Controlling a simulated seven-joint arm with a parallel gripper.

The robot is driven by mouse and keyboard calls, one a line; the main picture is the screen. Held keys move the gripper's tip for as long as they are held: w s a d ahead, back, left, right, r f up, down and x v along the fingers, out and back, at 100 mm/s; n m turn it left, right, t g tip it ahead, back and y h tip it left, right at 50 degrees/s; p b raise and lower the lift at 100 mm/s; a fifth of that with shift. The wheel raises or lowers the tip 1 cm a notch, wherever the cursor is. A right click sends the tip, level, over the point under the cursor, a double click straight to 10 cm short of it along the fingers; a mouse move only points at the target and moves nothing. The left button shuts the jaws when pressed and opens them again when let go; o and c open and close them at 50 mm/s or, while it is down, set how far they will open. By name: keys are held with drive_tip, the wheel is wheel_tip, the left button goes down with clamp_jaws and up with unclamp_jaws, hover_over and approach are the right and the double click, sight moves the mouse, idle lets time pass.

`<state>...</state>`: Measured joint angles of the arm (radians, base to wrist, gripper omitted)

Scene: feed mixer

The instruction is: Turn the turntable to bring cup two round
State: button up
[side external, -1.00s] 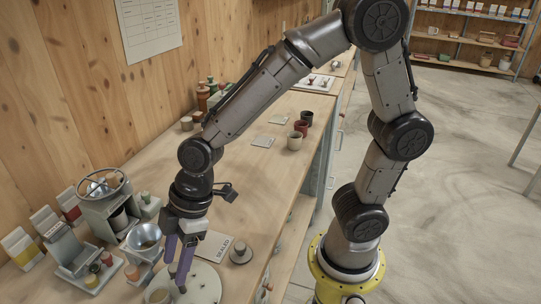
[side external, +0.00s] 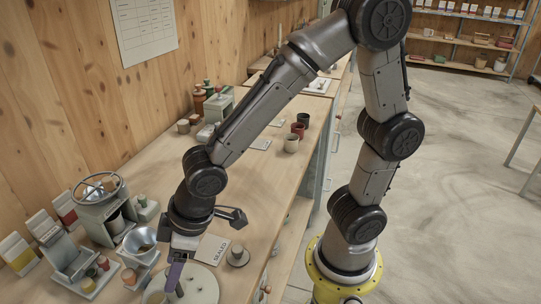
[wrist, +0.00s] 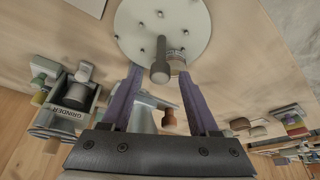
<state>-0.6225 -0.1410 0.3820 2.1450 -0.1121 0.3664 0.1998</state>
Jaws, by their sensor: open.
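The turntable (side external: 205,284) is a pale round disc at the bottom edge of the side view, partly cut off. In the wrist view the turntable (wrist: 130,40) shows small pins and a dark grey upright post (wrist: 160,72). A small cup (wrist: 177,57) sits at its rim beside the post; I cannot tell its number. My gripper (side external: 177,284) points down over the disc with purple fingers. In the wrist view my gripper (wrist: 161,74) is open, with the post appearing between its fingertips. I cannot tell whether either finger touches it.
A funnel stand (side external: 139,243) and a grinder (wrist: 76,92) stand close by. Several cups (side external: 291,144) stand farther back. The bench middle is mostly clear.

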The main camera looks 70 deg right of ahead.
drive_tip(key=shift+a+m+t+h, duration=0.15)
drive_tip(key=shift+m+h, duration=0.25)
drive_tip(key=shift+m, duration=0.7)
drive_tip(key=shift+m+t+h, duration=0.15)
drive_tip(key=shift+m+h, duration=0.25)
drive_tip(key=shift+m, duration=0.7)
drive_tip(key=a+v, duration=0.1)
drive_tip(key=v, duration=1.3)
drive_tip(key=w+d+r+m, duration=0.15)
drive_tip(key=d+m, duration=0.35)
drive_tip(key=d, duration=0.8)
drive_tip(key=s+d+f+t+h, duration=0.1)
drive_tip(key=s+d, duration=0.6)
drive_tip(key=d, duration=0.1)
drive_tip(key=shift+s+f, duration=0.15)
drive_tip(key=shift+f, duration=0.1)
